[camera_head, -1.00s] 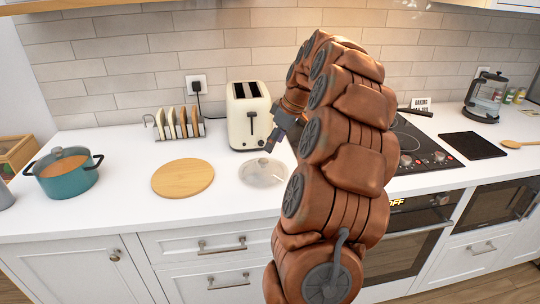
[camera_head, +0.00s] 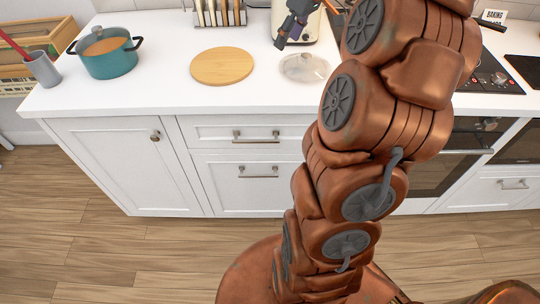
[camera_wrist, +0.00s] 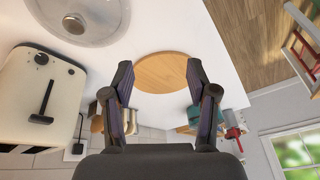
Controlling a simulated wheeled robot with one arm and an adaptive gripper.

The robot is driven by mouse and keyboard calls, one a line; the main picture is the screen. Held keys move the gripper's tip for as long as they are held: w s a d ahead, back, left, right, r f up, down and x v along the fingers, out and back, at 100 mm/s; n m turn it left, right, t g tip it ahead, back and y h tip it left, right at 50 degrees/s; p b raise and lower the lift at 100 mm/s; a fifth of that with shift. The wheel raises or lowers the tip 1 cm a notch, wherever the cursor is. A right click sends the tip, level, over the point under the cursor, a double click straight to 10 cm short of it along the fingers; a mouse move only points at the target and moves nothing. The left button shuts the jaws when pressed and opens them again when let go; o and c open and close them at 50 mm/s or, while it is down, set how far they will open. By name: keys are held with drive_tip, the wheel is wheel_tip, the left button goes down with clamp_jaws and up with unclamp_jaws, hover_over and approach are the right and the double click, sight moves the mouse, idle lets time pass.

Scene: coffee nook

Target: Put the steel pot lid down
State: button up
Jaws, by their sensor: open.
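The steel pot lid (camera_head: 303,70), a clear disc with a pale rim and small dark knob, lies on the white counter in front of the toaster. It also shows at the top left of the wrist view (camera_wrist: 95,34). My gripper (camera_head: 282,40) is open and empty, above the counter and just left of the lid. In the wrist view its spread fingers (camera_wrist: 160,72) frame the round wooden board (camera_wrist: 164,84), with the lid off to one side. The teal pot (camera_head: 107,62) stands at the left of the counter with orange-brown contents or cover and a knob at its top.
The wooden board (camera_head: 222,66) lies between pot and lid, with bare counter around it. A grey cup (camera_head: 43,70) is at the far left. The hob (camera_head: 492,75) is right, partly behind my arm.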

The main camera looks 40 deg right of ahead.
drive_tip(key=s+a+f+g, duration=0.15)
drive_tip(key=s+a, duration=0.25)
drive_tip(key=a, duration=0.6)
drive_tip(key=s+a+f+g, duration=0.1)
drive_tip(key=s+a+f, duration=0.3)
drive_tip(key=a, duration=0.6)
drive_tip(key=s+a+f+m+g+h, duration=0.1)
drive_tip(key=s+a+f, duration=0.2)
drive_tip(key=s, duration=0.6)
drive_tip(key=s+a+f+m+g+h, duration=0.1)
drive_tip(key=s+a+f+m, duration=0.1)
drive_tip(key=s, duration=0.7)
drive_tip(key=shift+s+a+f, duration=0.3)
drive_tip(key=shift+a+f, duration=0.45)
drive_tip(key=shift+f, duration=0.05)
drive_tip(key=shift+r+g, duration=0.1)
drive_tip(key=shift+g, duration=0.15)
wheel_tip(320, 180, up, 3)
drive_tip(key=p, duration=0.3)
drive_tip(key=shift+f, duration=0.2)
drive_tip(key=shift+c, duration=0.3)
